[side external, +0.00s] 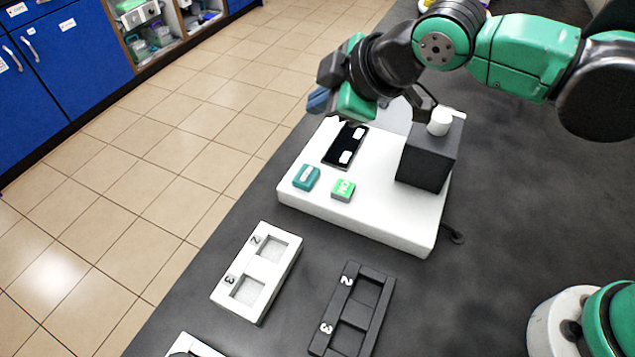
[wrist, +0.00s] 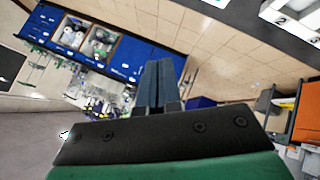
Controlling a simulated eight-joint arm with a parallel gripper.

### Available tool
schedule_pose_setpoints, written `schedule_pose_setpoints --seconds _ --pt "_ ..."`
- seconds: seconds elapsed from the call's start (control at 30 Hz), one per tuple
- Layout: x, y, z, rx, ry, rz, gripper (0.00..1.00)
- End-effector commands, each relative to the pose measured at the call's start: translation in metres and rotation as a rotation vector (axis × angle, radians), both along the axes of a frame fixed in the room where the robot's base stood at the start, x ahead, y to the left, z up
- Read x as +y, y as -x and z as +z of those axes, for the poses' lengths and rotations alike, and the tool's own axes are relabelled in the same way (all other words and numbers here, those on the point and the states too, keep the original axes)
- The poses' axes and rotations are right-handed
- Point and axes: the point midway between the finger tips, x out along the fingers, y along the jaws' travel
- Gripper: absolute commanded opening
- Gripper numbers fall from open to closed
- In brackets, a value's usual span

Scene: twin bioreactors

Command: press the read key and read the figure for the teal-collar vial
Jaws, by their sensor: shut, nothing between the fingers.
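A white instrument (side external: 390,214) stands on the dark bench. On its top are a teal key (side external: 306,177) with small writing I cannot read, and a green key (side external: 343,190) that seems to read ON. Behind them is a black display (side external: 345,145) with pale patches; I can make out no figure. A dark block (side external: 427,158) at its right carries a white rounded piece (side external: 440,121). I cannot make out a teal collar anywhere. My gripper (side external: 318,101) is shut and empty, above and beyond the display end, apart from the keys. Its blue fingers also show together in the wrist view (wrist: 159,80).
A white rack (side external: 232,297) and a dark rack (side external: 347,326), both marked 2 and 3, lie in front of the instrument with empty-looking wells. Another white piece (side external: 190,345) shows at the bottom edge. Tiled floor (side external: 110,215) lies past the bench's left edge.

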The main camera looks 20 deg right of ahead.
Motion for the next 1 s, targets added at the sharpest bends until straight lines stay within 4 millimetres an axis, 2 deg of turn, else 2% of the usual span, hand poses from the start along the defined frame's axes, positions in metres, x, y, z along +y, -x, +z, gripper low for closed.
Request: schedule_pose_setpoints --seconds 0.03,0.13,0.57,0.77,1.0 --pt "0.008 0.000 -0.001 -0.010 0.010 0.027 0.00" --pt "0.014 0.000 -0.002 -0.021 0.020 0.052 0.00" --pt "0.015 0.000 -0.005 -0.021 0.021 0.053 0.00" --pt "0.015 0.000 -0.026 -0.021 0.020 0.052 0.00" --pt "0.015 0.000 -0.060 -0.021 0.020 0.052 0.00"
